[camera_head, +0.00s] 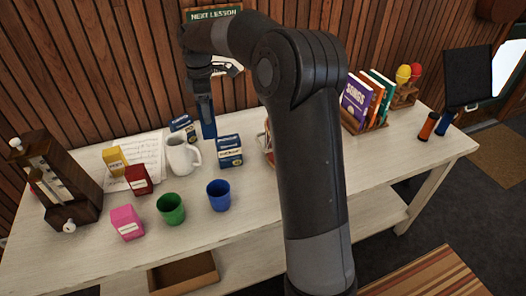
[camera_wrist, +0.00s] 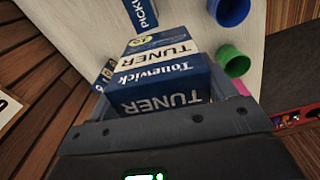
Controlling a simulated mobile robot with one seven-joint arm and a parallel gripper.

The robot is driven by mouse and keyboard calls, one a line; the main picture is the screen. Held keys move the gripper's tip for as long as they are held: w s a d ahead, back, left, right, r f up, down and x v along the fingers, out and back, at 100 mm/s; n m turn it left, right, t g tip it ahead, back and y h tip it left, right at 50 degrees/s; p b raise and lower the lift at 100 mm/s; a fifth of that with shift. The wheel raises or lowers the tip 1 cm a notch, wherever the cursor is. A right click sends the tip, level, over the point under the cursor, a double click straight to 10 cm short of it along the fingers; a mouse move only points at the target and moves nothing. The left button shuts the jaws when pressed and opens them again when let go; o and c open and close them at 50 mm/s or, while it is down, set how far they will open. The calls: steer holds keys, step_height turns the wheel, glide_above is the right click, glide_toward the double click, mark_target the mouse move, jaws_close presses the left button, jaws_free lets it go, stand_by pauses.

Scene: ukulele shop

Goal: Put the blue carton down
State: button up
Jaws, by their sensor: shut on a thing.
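The blue carton (camera_wrist: 160,68), lettered Tonewick TUNER with a pale band, sits between the fingers of my gripper (camera_wrist: 163,105) in the wrist view. My gripper is shut on it. In the head view my gripper (camera_head: 206,112) points down over the back of the table, between two other blue cartons. A narrow blue shape shows at its end; I cannot tell how much is carton or finger. Its lower end looks close to the tabletop, but I cannot tell whether it touches.
One blue carton (camera_head: 229,152) stands right, another (camera_head: 182,124) behind left. A white mug (camera_head: 181,158) is close by. Blue (camera_head: 219,195) and green (camera_head: 171,208) cups stand in front. Red (camera_head: 138,180), yellow (camera_head: 115,160) and pink (camera_head: 127,222) cartons are left. Bare tabletop (camera_head: 235,230) lies front right.

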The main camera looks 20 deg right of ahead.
steer(key=shift+w+a+f+n, duration=0.15)
steer(key=shift+w+a+n, duration=0.1)
steer(key=shift+a+n, duration=0.45)
steer(key=shift+f, duration=0.4)
step_height(320, 180, down, 17)
steer(key=shift+f, duration=0.1)
steer(key=o, duration=1)
steer(key=shift+f, duration=0.15)
steer(key=shift+o, duration=0.3)
